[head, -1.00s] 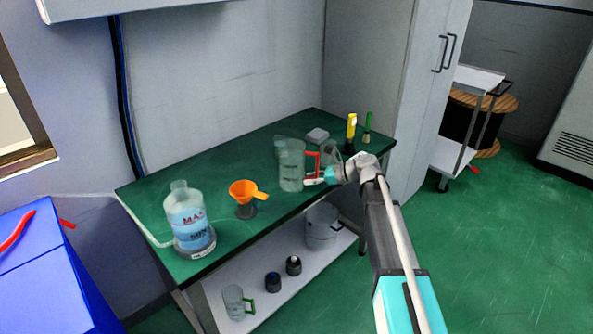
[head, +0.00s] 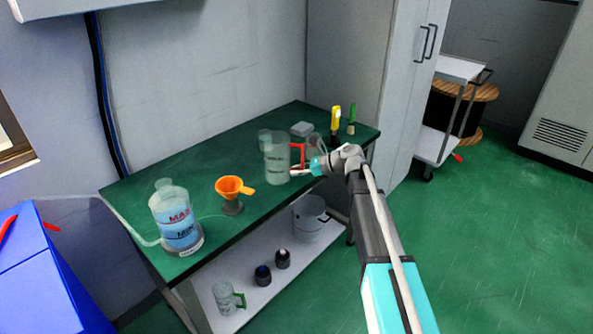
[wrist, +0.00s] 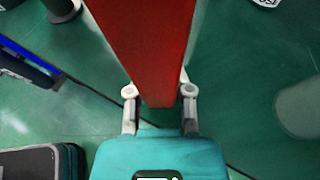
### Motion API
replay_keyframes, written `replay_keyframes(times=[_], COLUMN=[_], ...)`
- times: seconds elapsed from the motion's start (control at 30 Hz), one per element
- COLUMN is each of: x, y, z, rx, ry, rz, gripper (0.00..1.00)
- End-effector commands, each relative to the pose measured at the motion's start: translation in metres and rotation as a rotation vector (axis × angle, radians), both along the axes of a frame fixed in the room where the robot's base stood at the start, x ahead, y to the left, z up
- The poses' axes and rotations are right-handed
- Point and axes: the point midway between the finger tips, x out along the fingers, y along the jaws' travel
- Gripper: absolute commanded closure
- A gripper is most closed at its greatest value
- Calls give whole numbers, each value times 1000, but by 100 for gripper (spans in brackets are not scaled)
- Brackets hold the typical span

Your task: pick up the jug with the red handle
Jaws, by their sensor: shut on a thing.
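The clear jug (head: 277,160) with the red handle (head: 299,155) is upright at the right part of the green table (head: 165,175) in the head view. Its handle faces right, towards my arm. My gripper (head: 304,170) is at the handle, coming from the right. In the wrist view the red handle (wrist: 150,45) fills the space between the two fingers of my gripper (wrist: 160,95), which are shut on it. I cannot tell whether the jug's base touches the table.
An orange funnel (head: 233,189) and a large labelled bottle (head: 177,220) stand to the left on the table. A yellow-handled tool (head: 335,120), a green-handled tool (head: 351,118) and a small grey box (head: 301,129) are behind. A green-handled jug (head: 225,297) stands on the lower shelf.

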Motion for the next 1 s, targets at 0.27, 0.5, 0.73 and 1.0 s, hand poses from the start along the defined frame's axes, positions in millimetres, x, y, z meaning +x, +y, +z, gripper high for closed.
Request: replay_keyframes(times=[0.27,0.5,0.73,1.0], x=[0,-21,-43,-90], y=[0,5,10,22], z=[25,53,80,105], rx=[1,1,1,0], ry=[0,0,-1,0], rz=[0,0,-1,1], gripper=[100,100,100,100])
